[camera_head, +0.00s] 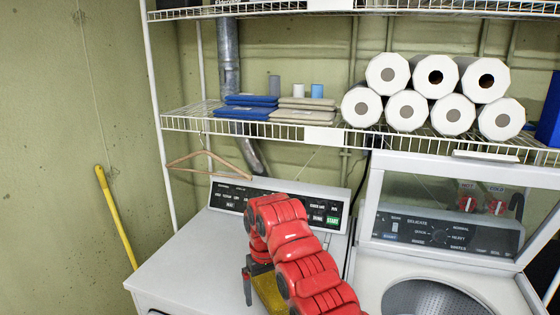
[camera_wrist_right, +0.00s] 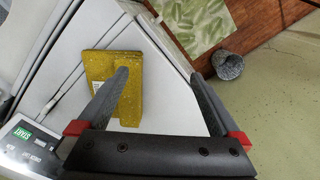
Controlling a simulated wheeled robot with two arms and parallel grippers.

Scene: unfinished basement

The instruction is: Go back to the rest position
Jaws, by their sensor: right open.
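My right arm reaches over the white machine on the left in the head view, and my right gripper (camera_head: 252,283) points down at its top. The right wrist view shows this gripper (camera_wrist_right: 158,76) open, its two dark fingers wide apart with nothing held between them. A speckled yellow slab-like object (camera_wrist_right: 98,66) lies on the white machine top beneath the left finger, which covers part of it. In the head view only a bit of this yellow object (camera_head: 270,292) shows beside my arm. My left gripper is not in view.
A white dryer-like machine (camera_head: 185,262) stands beside an open-lidded washer (camera_head: 372,270). A wire shelf (camera_head: 245,128) above holds paper rolls (camera_head: 405,110) and folded cloths (camera_head: 248,106). A hanger (camera_head: 210,155) hangs below it. A bin (camera_wrist_right: 228,64) stands on the floor.

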